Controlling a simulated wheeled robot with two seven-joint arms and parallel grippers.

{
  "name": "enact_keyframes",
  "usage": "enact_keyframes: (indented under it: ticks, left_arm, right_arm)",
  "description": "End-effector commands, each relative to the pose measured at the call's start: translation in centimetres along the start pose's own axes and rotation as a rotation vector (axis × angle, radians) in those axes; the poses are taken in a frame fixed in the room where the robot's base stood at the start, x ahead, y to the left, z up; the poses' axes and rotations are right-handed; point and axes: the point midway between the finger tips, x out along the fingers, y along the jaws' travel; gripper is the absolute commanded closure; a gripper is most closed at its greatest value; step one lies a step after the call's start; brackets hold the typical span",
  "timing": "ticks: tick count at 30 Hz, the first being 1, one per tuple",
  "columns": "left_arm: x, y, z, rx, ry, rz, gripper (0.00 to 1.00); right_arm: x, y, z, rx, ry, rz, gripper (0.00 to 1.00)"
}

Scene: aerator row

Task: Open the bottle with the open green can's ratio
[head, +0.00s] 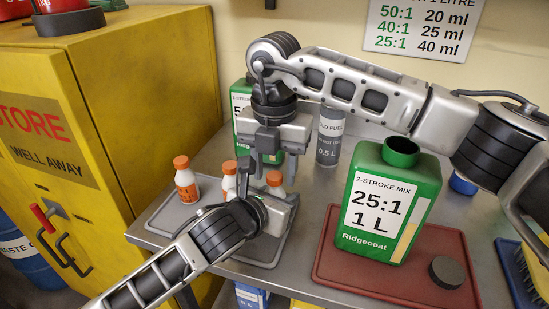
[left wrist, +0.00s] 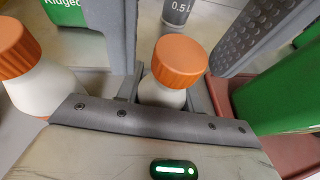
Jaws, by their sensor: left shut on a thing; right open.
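Three small white bottles with orange caps stand by the grey tray: left bottle (head: 187,186), middle bottle (head: 229,184) and right bottle (head: 275,182). Their label print is unreadable. My left gripper (head: 270,198) is shut on the right bottle, which shows upright in the left wrist view (left wrist: 165,96). My right gripper (head: 274,162) is open, pointing down just above that bottle, its fingers on either side of the orange cap.
A wall chart (head: 425,28) pairs 50:1 with 20 ml, 40:1 with 25 ml and 25:1 with 40 ml. Another green can (head: 240,100) and a grey fuel container (head: 330,137) stand behind. A yellow cabinet (head: 150,80) borders the left. A brush (head: 535,272) lies at far right.

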Motion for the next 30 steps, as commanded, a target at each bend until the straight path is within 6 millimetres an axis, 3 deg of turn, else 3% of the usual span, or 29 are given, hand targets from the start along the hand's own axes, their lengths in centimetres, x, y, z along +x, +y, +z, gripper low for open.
enact_keyframes:
  ticks: [5, 9, 10, 16, 24, 30]
  left_arm:
    - [0.01, -0.01, -0.01, 0.000, 0.000, 0.000, 1.00]
    - [0.01, -0.01, -0.02, 0.000, 0.000, 0.000, 1.00]
    - [0.01, -0.01, -0.02, 0.000, 0.000, 0.000, 1.00]
    - [0.01, 0.00, -0.01, 0.000, 0.000, 0.000, 1.00]
    - [0.01, 0.00, -0.02, 0.000, 0.000, 0.000, 1.00]
    - [0.01, 0.00, -0.02, 0.000, 0.000, 0.000, 1.00]
  right_arm:
    - [0.01, -0.01, 0.01, 0.000, 0.000, 0.000, 0.59]
    - [0.00, -0.01, 0.01, 0.000, 0.000, 0.000, 0.97]
    - [-0.01, -0.01, 0.01, 0.000, 0.000, 0.000, 1.00]
    - [-0.03, -0.01, 0.02, -0.019, 0.000, 0.000, 1.00]
    - [-0.04, 0.01, 0.02, -0.291, 0.000, 0.001, 1.00]
    - [-0.04, 0.00, 0.01, -0.299, 0.000, 0.001, 1.00]
